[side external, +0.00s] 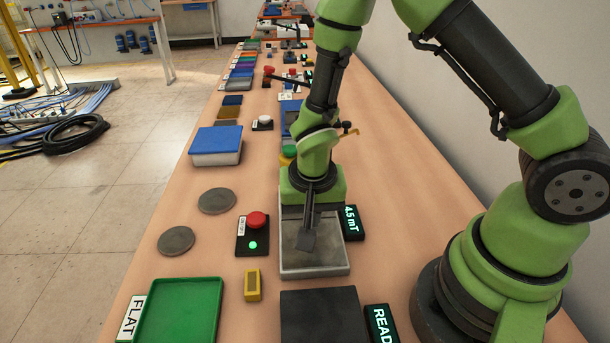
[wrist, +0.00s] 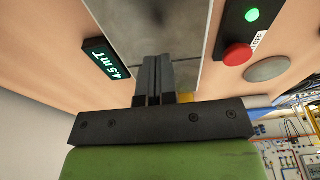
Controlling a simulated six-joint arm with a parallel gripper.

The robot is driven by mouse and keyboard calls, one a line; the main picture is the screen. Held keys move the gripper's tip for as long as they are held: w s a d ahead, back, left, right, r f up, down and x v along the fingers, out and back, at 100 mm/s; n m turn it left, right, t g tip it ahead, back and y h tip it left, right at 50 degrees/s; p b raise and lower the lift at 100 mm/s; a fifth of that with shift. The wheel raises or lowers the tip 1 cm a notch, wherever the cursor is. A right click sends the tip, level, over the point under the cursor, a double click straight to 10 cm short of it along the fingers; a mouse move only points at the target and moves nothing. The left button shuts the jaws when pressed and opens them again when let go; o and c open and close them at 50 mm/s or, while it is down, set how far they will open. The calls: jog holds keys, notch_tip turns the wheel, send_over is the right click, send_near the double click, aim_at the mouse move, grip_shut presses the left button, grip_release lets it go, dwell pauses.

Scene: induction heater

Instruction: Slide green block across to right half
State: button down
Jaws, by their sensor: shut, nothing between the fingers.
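My gripper (side external: 306,241) points down over a grey metal plate with a pale rim (side external: 328,262) on the bench. In the wrist view its fingers (wrist: 153,78) are together with nothing between them, above the same grey plate (wrist: 190,25). I cannot tell whether the fingertips touch the plate. I cannot make out a separate green block on the plate. A small green item (side external: 288,151) shows behind my arm, mostly hidden, and I cannot tell what it is.
A green tray (side external: 214,284) by a FLAT label, a yellow block (side external: 252,285), a red button box (side external: 255,222) and a dark slab (side external: 323,317) lie near. Two grey discs (side external: 217,200) and a blue-lidded box (side external: 216,140) lie left. A 4.5 mT display (side external: 351,222) stands right.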

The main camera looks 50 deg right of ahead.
jog(key=w+d, duration=0.8)
jog(key=shift+w+d+f, duration=0.2)
jog(key=shift+d, duration=0.05)
jog(key=shift+f, duration=0.65)
jog(key=s+a, duration=0.9)
jog(key=shift+s+a, duration=0.35)
jog(key=shift+s, duration=0.05)
jog(key=shift+w+r, duration=0.1)
jog(key=shift+r, duration=0.7)
jog(key=shift+r, duration=0.1)
